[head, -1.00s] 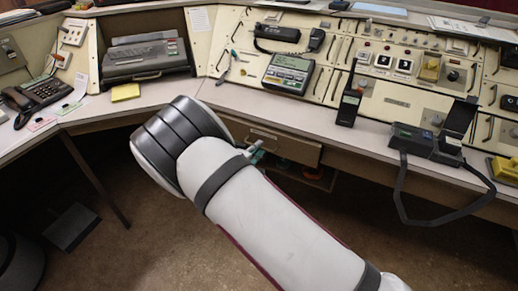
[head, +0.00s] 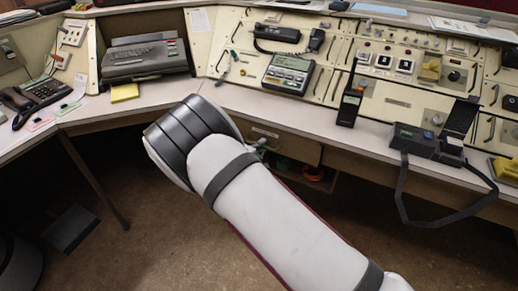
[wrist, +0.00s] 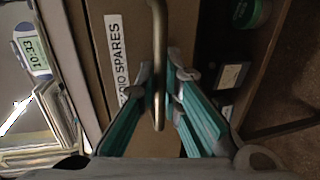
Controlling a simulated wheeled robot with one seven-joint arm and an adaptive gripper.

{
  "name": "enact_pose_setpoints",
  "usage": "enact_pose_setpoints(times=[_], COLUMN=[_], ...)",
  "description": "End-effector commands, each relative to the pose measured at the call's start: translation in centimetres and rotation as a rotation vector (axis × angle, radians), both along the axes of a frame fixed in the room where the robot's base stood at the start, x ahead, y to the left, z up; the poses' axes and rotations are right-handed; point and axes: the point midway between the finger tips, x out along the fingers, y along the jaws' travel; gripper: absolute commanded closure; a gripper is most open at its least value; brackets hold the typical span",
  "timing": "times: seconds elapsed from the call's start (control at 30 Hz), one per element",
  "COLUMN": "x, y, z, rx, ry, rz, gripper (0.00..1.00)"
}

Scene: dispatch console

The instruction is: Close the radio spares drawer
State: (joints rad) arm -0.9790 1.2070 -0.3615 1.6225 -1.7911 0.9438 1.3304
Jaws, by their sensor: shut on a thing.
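The radio spares drawer (head: 290,146) is a brown front under the console worktop, partly hidden behind my arm in the head view. In the wrist view the drawer front (wrist: 119,75) carries a white "RADIO SPARES" label, partly covered by a finger. Its brass bar handle (wrist: 159,40) runs between the teal finger pads of my gripper (wrist: 161,85). My gripper is shut on this handle. In the head view my gripper is mostly hidden by my arm. I cannot tell exactly how far the drawer stands out.
An open shelf with an orange item (head: 312,173) lies below the drawer; a green round item (wrist: 250,13) shows there in the wrist view. The worktop (head: 215,92) overhangs. A black strap (head: 402,190) hangs over its edge at right.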

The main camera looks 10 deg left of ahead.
Motion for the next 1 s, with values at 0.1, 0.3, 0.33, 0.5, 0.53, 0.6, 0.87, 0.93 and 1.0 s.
enact_pose_setpoints(times=[0.1,0.3,0.33,0.5,0.53,0.6,0.87,0.93,1.0], x=[2.1,3.4,3.4,3.4,3.5,3.4,3.4,3.3,2.9], y=[-0.8,-1.2,-1.2,-1.2,-1.2,-1.2,-1.3,-1.3,-1.2], z=[-0.2,-0.1,-0.1,0.0,0.0,0.1,0.1,0.1,0.2], rx=[0.003,0.0,0.0,0.0,0.0,0.0,-0.001,-0.001,-0.001], ry=[-0.003,0.0,0.0,-0.001,-0.001,-0.002,-0.002,-0.002,-0.002], rz=[-0.003,0.001,0.001,0.002,0.002,0.001,-0.001,-0.001,-0.001], gripper=[1.0,1.0,1.0,0.91,0.84,0.83,0.83,0.83,0.83])
